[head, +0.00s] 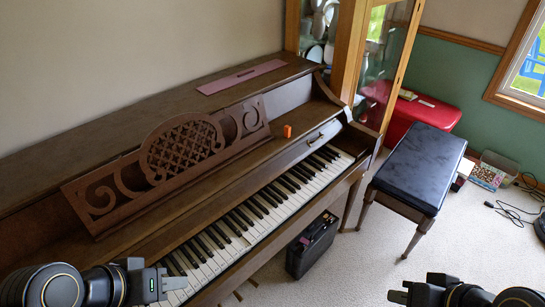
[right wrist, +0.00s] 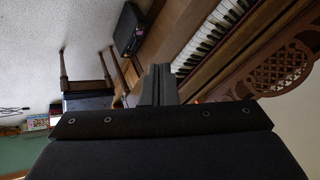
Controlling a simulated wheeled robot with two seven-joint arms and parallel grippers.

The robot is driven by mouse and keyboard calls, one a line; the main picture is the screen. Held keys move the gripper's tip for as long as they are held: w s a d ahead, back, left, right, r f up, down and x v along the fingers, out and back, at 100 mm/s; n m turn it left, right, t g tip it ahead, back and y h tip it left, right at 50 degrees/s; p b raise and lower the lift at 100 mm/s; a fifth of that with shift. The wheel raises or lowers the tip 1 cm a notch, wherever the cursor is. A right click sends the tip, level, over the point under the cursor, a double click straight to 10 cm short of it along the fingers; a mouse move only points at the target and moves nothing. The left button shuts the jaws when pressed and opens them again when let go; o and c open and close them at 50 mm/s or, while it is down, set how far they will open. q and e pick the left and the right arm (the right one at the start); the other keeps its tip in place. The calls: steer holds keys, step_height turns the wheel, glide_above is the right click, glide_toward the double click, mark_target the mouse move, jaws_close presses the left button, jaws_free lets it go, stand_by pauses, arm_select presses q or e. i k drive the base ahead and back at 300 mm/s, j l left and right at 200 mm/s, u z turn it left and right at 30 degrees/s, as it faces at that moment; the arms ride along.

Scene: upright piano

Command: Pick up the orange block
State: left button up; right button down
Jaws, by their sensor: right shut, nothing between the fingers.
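The orange block (head: 287,130) is small and sits on the wooden ledge of the piano, just right of the carved music stand, in the head view. I cannot make it out in the right wrist view. My left gripper (head: 180,283) is over the left part of the keyboard, well short of the block, and its fingers look closed together with nothing in them. My right gripper (head: 394,294) is low at the right, over the carpet side and far from the block. Its fingers (right wrist: 158,84) are shut and empty in the right wrist view.
The piano keyboard (head: 253,213) and the carved music stand (head: 180,152) lie around the ledge. A black bench (head: 420,165) stands at the right, and a black case (head: 312,245) is under the keyboard. A glass cabinet (head: 385,50) rises behind the piano's far end.

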mark_target(287, 128)
steer(key=i+l+u, duration=0.1)
steer(key=u, duration=1.55)
steer(key=l+u, duration=0.35)
steer(key=k+l+u, duration=0.1)
steer(key=l+u, duration=0.3)
steer(key=k+l+u, duration=0.1)
steer(key=l+u, duration=0.25)
steer(key=l, duration=0.15)
steer(key=k+l+u, duration=0.2)
steer(key=l+u, duration=0.2)
steer(key=k+l, duration=0.25)
steer(key=l, duration=0.2)
steer(key=k+l+u, duration=0.1)
steer(key=k+l, duration=0.2)
steer(key=l, duration=0.15)
steer(key=k+l, duration=0.3)
steer(key=l, duration=0.15)
